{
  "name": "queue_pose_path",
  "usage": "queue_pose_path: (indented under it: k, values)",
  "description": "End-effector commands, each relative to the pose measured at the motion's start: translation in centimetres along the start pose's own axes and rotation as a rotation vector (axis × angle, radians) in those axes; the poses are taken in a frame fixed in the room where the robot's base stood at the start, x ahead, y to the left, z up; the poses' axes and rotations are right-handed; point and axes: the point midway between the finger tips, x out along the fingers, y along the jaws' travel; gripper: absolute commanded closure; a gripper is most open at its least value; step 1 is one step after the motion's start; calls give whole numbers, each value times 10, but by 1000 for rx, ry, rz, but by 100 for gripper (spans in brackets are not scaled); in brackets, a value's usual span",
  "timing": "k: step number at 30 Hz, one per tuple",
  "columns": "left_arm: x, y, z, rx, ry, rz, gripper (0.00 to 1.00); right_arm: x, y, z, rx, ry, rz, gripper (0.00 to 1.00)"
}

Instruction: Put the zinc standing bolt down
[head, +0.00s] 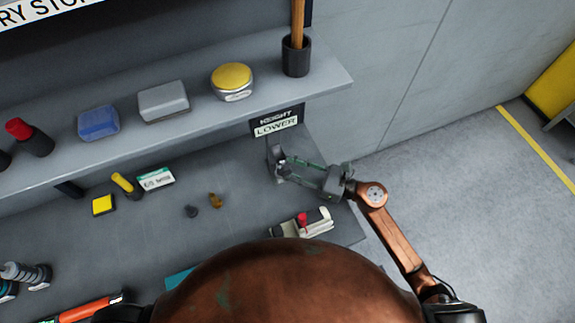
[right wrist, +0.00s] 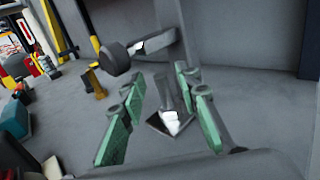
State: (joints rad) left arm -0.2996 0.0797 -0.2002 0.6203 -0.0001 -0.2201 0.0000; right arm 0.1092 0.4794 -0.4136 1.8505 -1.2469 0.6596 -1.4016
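My right gripper (head: 285,170) is at the right end of the grey bench, beside a grey upright fixture (head: 273,150). Its green-padded fingers also show in the right wrist view (right wrist: 160,105) and stand apart. Between them, a grey piece with a bright silvery end (right wrist: 170,122), probably the zinc bolt, is over a small dark square base (right wrist: 156,125). I see gaps between it and the pads; whether it stands upright is unclear. A dark bolt-like piece (head: 192,211) and a brass-coloured one (head: 215,200) are on the bench to the left. My left gripper is out of view.
A clamp-like tool with a red part (head: 302,222) lies near the front right. A yellow block (head: 103,205), yellow-handled piece (head: 124,184) and labelled card (head: 157,178) sit further left. The shelf (head: 325,84) overhangs the back. The middle bench is mostly clear.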

Motion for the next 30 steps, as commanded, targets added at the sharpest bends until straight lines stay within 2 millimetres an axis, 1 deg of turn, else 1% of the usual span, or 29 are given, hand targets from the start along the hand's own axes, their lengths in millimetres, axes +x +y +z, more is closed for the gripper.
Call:
queue_pose_path:
  k: [1,2,9,12,15,18,21,28,30]
  values:
    - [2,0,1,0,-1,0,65,-10,0,-4,3,4,-1,70]
    - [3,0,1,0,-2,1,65,-16,0,-5,3,5,-1,70]
    - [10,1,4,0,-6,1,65,-68,0,-5,2,6,-1,70]
    - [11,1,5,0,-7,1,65,-86,1,-4,1,4,0,70]
    - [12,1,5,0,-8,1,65,-99,0,-4,2,4,-2,70]
    - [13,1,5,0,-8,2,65,-108,0,-3,1,3,0,70]
    - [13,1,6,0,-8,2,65,-111,0,-2,0,2,0,70]
    - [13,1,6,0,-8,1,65,-112,0,-1,6,-1,-3,70]
    - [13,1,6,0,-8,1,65,-112,-6,2,62,-27,-26,70]
